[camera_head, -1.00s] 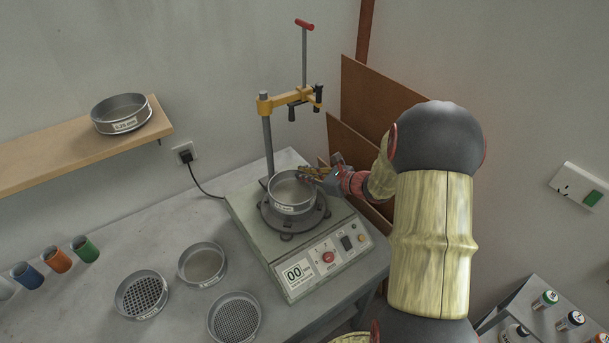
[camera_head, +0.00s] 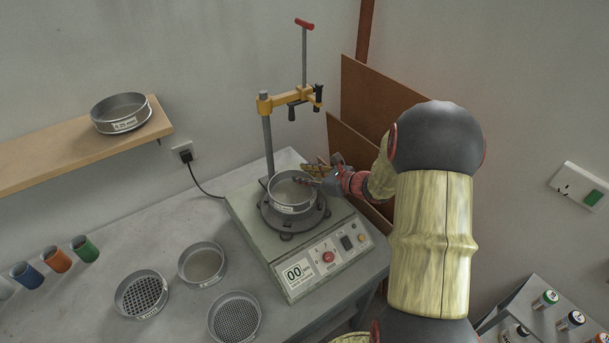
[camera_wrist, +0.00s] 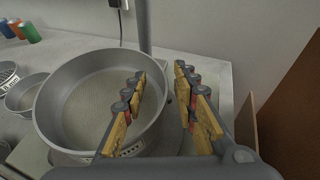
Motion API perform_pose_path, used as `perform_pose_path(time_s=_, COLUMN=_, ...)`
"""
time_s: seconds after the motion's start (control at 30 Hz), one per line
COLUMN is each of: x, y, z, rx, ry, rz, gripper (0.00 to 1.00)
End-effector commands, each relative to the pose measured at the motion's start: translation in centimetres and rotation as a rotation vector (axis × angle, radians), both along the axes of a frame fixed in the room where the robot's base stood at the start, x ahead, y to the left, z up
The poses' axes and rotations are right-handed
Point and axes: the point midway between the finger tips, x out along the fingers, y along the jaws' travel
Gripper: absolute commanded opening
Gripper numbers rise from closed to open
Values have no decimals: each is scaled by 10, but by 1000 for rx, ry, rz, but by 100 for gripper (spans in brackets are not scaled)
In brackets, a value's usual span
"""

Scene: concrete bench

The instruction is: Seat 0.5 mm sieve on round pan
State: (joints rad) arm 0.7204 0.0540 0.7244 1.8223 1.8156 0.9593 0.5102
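A steel sieve with fine mesh and a white label (camera_head: 292,208) sits level over the dark round base of the shaker (camera_head: 322,222). The label is too small to read surely. Whether a separate round pan lies under the sieve cannot be told. The sieve (camera_wrist: 62,105) fills the left half of the wrist view. My gripper (camera_head: 318,174) is at its right rim. In the wrist view my gripper (camera_wrist: 163,105) is open, one finger over the inside of the sieve and the other outside, with a gap between each finger and the wall.
A labelled sieve (camera_head: 122,124) stands on the wooden shelf (camera_head: 60,157). Two coarse sieves (camera_head: 141,295) (camera_head: 234,318) and a shallow fine one (camera_head: 203,265) lie on the bench at left. The shaker's column and yellow clamp arm (camera_head: 287,99) rise behind. Coloured cups (camera_head: 57,260) stand far left.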

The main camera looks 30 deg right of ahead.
Motion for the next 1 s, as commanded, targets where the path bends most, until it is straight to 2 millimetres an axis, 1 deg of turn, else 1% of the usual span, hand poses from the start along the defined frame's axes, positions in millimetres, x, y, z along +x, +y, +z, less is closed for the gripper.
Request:
perform_pose_path(time_s=0.17, x=-10, y=-4, z=5, rx=-1, ry=-1, rz=-3, gripper=29)
perform_pose_path(time_s=0.27, x=-24, y=-10, z=12, rx=-1, ry=-2, rz=-5, gripper=29)
perform_pose_path(time_s=0.5, x=-67, y=-25, z=31, rx=-3, ry=-2, rz=-5, gripper=29)
perform_pose_path(time_s=0.6, x=-83, y=-28, z=37, rx=0, ry=-1, rz=-3, gripper=29)
perform_pose_path(time_s=0.7, x=-94, y=-33, z=42, rx=-2, ry=-2, rz=-2, gripper=29)
perform_pose_path(time_s=0.83, x=-102, y=-35, z=46, rx=0, ry=-1, rz=-2, gripper=29)
perform_pose_path(time_s=1.0, x=-105, y=-35, z=47, rx=1, ry=-1, rz=1, gripper=29)
